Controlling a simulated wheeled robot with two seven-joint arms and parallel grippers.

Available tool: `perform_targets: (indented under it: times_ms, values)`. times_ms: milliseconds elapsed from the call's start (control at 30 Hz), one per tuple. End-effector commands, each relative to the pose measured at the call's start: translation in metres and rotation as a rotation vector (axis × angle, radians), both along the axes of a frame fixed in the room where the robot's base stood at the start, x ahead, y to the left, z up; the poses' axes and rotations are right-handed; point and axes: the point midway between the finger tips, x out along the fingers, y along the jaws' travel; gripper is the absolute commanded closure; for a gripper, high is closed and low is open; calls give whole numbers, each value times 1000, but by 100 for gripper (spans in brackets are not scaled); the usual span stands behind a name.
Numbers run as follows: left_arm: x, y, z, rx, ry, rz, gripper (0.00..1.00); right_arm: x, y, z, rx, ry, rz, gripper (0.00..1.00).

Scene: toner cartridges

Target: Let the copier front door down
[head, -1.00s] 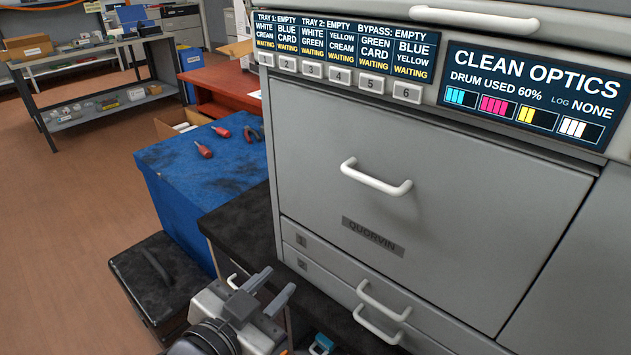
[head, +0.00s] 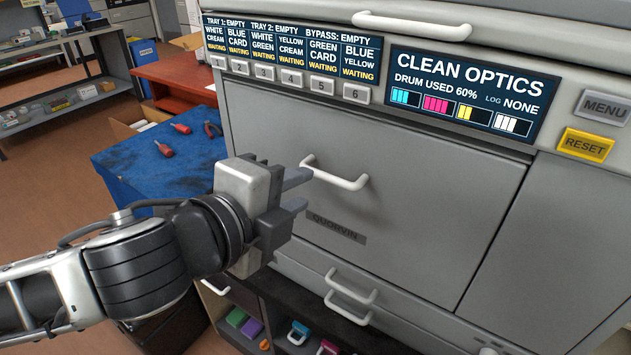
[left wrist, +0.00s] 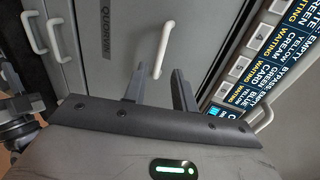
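The copier front door (head: 420,225) is the large grey panel with a QUORVIN plate, upright and closed in the head view. Its white bar handle (head: 336,178) is near the top. In the left wrist view, the handle (left wrist: 163,50) lies beyond the fingers. My left gripper (head: 302,190) is open and empty, its two fingers pointing at the door just left of the handle. A gap shows between the fingers in the left wrist view (left wrist: 160,88); they appear apart from the handle. My right gripper is not recognisable in either view.
Two drawers with white handles (head: 348,290) lie below the door. A status display (head: 463,95) and numbered buttons are above it. A blue-topped cabinet (head: 150,165) with red-handled tools stands left. Coloured cartridges (head: 298,332) sit on the shelf below.

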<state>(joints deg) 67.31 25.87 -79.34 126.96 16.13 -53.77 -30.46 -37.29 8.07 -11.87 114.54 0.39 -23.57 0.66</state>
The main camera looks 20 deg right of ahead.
Motion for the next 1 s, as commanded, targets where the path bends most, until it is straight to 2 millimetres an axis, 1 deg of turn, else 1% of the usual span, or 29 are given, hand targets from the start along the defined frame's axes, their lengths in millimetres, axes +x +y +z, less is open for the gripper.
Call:
perform_targets:
  times_ms: [33,200,267,333,500,700,967,1000]
  values:
    - [4,-7,-5,-1,0,-1,73,0,0,-5,1,1,0,64]
    - [19,-26,-13,-1,1,-1,73,0,3,-9,9,-2,2,64]
    - [24,-33,-15,-2,1,-2,73,0,4,-9,13,-6,4,64]
    - [30,-40,-16,-1,3,-1,73,0,5,-3,15,-10,6,64]
    - [41,-53,-21,-2,3,-1,73,-1,5,-3,12,-9,10,64]
    - [46,-61,-24,-2,1,-1,73,-2,4,-5,7,-5,13,64]
    - [47,-62,-24,-2,2,0,73,-2,4,-6,6,-2,13,64]
    - [48,-62,-24,-2,2,0,78,-2,4,-6,6,-2,13,64]
